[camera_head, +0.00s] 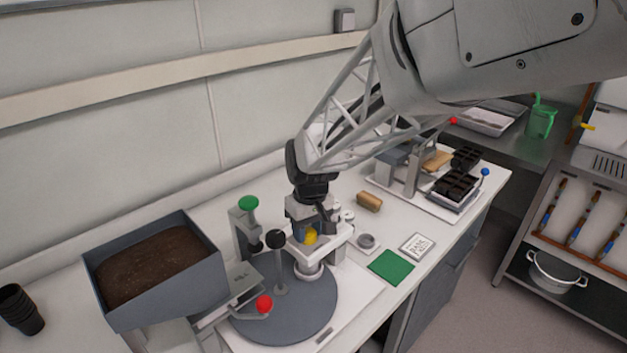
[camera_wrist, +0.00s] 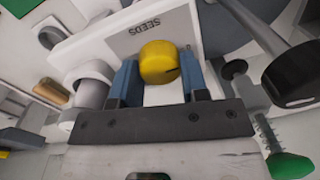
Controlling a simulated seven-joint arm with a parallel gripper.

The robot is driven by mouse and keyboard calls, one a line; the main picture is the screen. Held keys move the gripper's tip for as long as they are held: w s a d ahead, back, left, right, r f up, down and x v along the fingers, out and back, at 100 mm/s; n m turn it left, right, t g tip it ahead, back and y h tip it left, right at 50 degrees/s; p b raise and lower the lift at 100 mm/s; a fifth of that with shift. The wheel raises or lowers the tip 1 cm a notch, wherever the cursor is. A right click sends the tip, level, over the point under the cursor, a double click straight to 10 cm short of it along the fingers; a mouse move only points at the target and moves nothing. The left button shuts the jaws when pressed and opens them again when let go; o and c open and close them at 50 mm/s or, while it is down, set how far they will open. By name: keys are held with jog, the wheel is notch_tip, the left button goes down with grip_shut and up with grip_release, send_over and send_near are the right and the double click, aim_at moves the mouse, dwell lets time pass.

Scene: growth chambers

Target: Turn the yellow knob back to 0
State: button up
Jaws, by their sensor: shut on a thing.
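The yellow knob (camera_wrist: 160,62) is round and sits on a white housing (camera_wrist: 212,30) marked SEEDS in the wrist view. My gripper (camera_wrist: 160,82) has its two blue fingers on either side of the knob and is shut on it. In the head view the yellow knob (camera_head: 310,237) shows on the white device, just below my gripper (camera_head: 304,235). The knob's scale and its 0 mark cannot be made out in either view.
A grey round plate (camera_head: 310,325) lies below the device. A red-knobbed lever (camera_head: 264,303), a black-knobbed post (camera_head: 277,240) and a green-topped plunger (camera_head: 248,203) stand close by. A soil bin (camera_head: 214,262) is at the left, a green mat (camera_head: 391,267) at the right.

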aim_at(311, 230)
jog(key=o, duration=0.9)
jog(key=shift+o, duration=0.2)
jog(key=shift+r, duration=0.1)
jog(key=shift+w+d+r, duration=0.1)
jog(key=shift+r, duration=1.8)
jog(key=shift+w+d+r, duration=0.1)
jog(key=shift+r, duration=1.8)
jog(key=shift+s+d, duration=0.1)
